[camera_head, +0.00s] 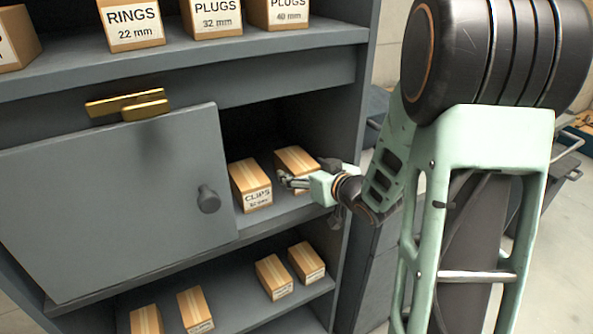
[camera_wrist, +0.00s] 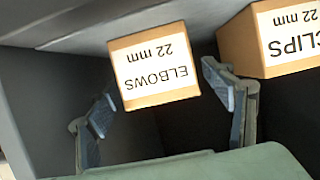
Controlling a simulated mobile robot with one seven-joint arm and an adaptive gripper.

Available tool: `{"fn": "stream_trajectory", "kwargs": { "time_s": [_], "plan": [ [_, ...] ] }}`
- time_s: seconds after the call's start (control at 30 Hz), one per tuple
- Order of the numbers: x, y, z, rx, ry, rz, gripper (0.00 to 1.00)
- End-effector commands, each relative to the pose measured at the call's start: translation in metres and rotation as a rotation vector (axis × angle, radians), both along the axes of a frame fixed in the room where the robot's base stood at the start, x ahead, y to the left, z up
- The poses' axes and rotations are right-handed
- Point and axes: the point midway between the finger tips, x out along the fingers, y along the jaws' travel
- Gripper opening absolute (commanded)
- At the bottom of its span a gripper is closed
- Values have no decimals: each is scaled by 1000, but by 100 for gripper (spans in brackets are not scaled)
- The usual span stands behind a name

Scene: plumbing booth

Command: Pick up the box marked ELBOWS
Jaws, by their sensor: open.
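The cardboard box marked ELBOWS 22 mm (camera_wrist: 150,48) shows upside down in the wrist view, its white label facing my gripper. My gripper (camera_wrist: 160,92) is open, with one finger on each side of the box's near end. The box lies slightly beyond the fingertips or just between them; I cannot tell whether they touch it. In the head view the box (camera_head: 296,157) stands on the middle shelf at its right end, and my gripper (camera_head: 290,182) is in front of it, hiding its label.
A box marked CLIPS 22 mm (camera_head: 250,187) stands close on the left, also in the wrist view (camera_wrist: 262,40). A grey door panel (camera_head: 110,200) with a round knob covers the shelf's left part. The cabinet's side wall (camera_head: 345,110) is close on the right.

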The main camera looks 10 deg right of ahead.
Motion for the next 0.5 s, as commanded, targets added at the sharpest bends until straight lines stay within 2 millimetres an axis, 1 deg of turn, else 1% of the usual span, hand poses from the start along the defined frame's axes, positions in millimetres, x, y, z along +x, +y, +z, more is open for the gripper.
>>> {"fn": "stream_trajectory", "kwargs": {
  "time_s": [0.03,0.1,0.2,0.3,0.5],
  "plan": [
    [8,4,-5,0,1,4,75],
    [17,8,-8,-1,2,3,75],
    [28,11,-12,-1,2,2,75],
    [33,12,-13,-1,1,1,75],
    [34,12,-13,-1,0,0,75]
  ]
}}
